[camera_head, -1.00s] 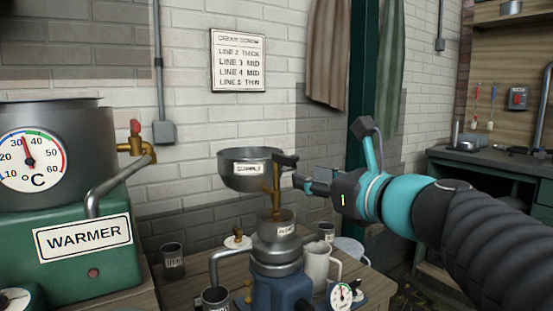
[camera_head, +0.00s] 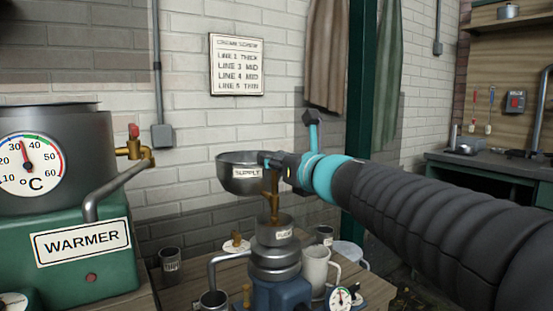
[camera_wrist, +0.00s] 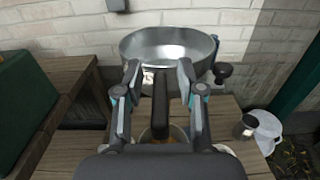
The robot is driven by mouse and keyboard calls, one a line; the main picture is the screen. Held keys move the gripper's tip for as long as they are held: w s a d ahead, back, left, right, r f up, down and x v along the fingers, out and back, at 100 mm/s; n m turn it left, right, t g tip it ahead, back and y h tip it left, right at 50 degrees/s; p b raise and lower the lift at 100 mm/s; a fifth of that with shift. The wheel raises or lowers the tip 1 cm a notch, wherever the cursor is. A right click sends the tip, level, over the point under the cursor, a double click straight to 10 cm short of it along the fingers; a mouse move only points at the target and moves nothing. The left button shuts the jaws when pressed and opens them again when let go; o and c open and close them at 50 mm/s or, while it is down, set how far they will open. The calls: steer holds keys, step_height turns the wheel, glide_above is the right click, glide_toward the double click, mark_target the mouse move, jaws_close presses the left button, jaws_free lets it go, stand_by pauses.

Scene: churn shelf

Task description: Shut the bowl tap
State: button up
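The grey metal bowl labelled SUPPLY (camera_head: 240,180) sits above the brass tap (camera_head: 271,195), which stands over the metal separator top (camera_head: 274,233). The bowl (camera_wrist: 170,44) fills the upper middle of the wrist view and looks empty. My gripper (camera_head: 272,160) is at the tap's top, by the bowl's right rim. In the wrist view my gripper (camera_wrist: 159,78) is open, its fingers on either side of a black tap handle (camera_wrist: 160,100). Gaps show on both sides of the handle. In the head view the fingers mostly hide the handle.
A green warmer (camera_head: 85,250) with dial and spout stands at left. A white mug (camera_head: 315,270), dark cups (camera_head: 170,262) and a small gauge (camera_head: 340,296) surround the separator. A dark knob (camera_wrist: 222,71) is right of the bowl. A brick wall is behind.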

steer(key=shift+w+a, duration=0.35)
steer(key=shift+w, duration=0.15)
jaws_close()
